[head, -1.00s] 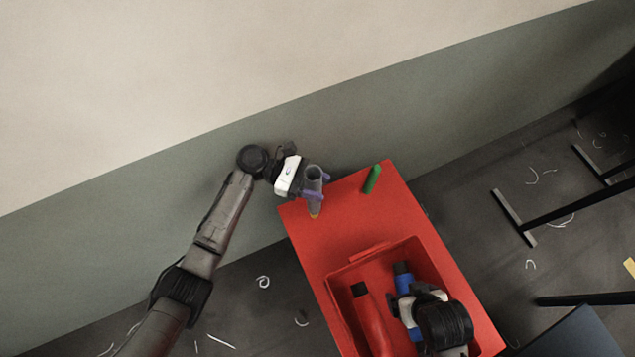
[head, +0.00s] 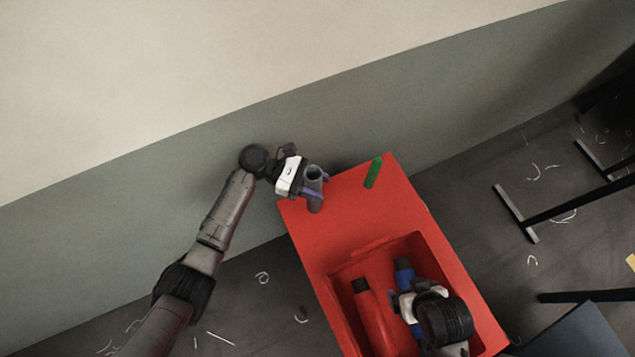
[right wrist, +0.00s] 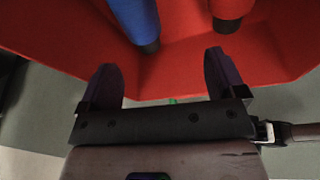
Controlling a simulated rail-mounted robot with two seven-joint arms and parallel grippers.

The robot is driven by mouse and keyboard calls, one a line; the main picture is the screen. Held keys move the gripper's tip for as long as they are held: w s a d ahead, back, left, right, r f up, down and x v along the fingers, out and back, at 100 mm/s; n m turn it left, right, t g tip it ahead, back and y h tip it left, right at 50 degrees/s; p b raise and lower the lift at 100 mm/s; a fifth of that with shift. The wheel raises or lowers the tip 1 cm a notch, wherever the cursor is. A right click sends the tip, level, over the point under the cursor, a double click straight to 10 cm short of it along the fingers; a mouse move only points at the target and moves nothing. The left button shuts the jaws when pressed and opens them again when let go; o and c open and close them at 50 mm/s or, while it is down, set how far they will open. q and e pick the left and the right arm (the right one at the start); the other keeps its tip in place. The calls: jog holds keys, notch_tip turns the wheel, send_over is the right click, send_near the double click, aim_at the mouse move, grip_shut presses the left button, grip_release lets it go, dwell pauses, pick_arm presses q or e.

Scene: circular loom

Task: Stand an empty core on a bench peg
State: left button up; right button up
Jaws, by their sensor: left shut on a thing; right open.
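The empty core (head: 315,204) is a grey tube with a dark open top, standing roughly upright at the far left corner of the red bench (head: 338,222). My left gripper (head: 311,189) is shut around its upper part. The yellow peg seen under it earlier is now hidden by the core; I cannot tell how far down the core sits. A green peg (head: 374,172) stands bare near the far edge of the bench. My right gripper is open and empty, over the bin; in the right wrist view its fingers (right wrist: 163,82) are apart.
A red bin (head: 421,247) at the near end of the bench holds a blue bobbin (head: 404,270) and a red bobbin (head: 371,318). The bench between bin and pegs is clear. A wall runs behind the bench. Dark stands (head: 515,216) are at the right.

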pick_arm(q)
jog(key=shift+f, duration=0.4)
jog(key=o, duration=1.1)
jog(key=shift+r, duration=0.1)
